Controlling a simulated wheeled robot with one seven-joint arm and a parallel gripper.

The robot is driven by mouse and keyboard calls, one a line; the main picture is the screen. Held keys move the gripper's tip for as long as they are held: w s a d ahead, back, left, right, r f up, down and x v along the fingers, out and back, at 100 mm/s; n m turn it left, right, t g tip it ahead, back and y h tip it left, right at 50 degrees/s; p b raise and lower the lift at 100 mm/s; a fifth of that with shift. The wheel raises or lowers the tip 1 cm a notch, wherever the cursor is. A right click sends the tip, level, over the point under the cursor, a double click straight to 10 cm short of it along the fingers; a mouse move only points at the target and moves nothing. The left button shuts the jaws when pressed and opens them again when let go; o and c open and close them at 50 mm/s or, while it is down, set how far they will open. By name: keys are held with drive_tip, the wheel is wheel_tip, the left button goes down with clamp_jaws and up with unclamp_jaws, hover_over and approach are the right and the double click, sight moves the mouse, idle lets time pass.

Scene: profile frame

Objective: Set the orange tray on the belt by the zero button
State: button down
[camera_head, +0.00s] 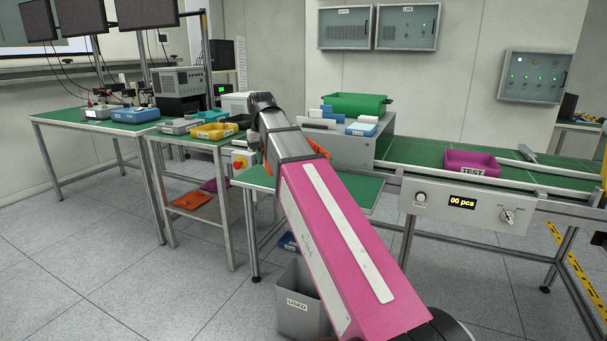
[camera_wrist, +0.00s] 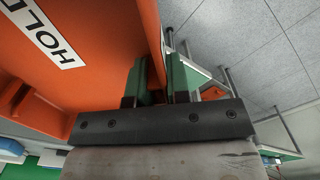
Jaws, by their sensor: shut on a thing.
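The orange tray (camera_wrist: 95,60), with a white label reading HOLD, fills the left of the wrist view. My gripper (camera_wrist: 160,78) is shut on its wall, one green finger on each side. In the head view my pink arm hides the gripper and most of the tray; an orange edge (camera_head: 317,147) shows beside the arm, over the near end of the bench. The green belt (camera_head: 415,153) runs to the right behind it. On the belt's front panel is a round white button (camera_head: 421,197) with a small label I cannot read, left of the "00 pcs" display (camera_head: 462,202).
A magenta tray labelled TEST (camera_head: 472,164) stands on the belt. A green bin (camera_head: 355,104) and blue-and-white boxes (camera_head: 362,128) sit on the grey housing at its left end. A grey USED bin (camera_head: 298,300) stands on the floor. The belt's left stretch is clear.

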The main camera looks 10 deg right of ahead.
drive_tip(key=w+d+f, duration=0.2)
drive_tip(key=w, duration=0.1)
drive_tip(key=w+d+f, duration=0.2)
drive_tip(key=w+d, duration=0.1)
drive_tip(key=w+d+f, duration=0.3)
drive_tip(key=shift+w, duration=0.1)
drive_tip(key=shift+f, duration=2)
drive_tip(key=shift+f, duration=0.1)
drive_tip(key=c, duration=1.1)
unclamp_jaws()
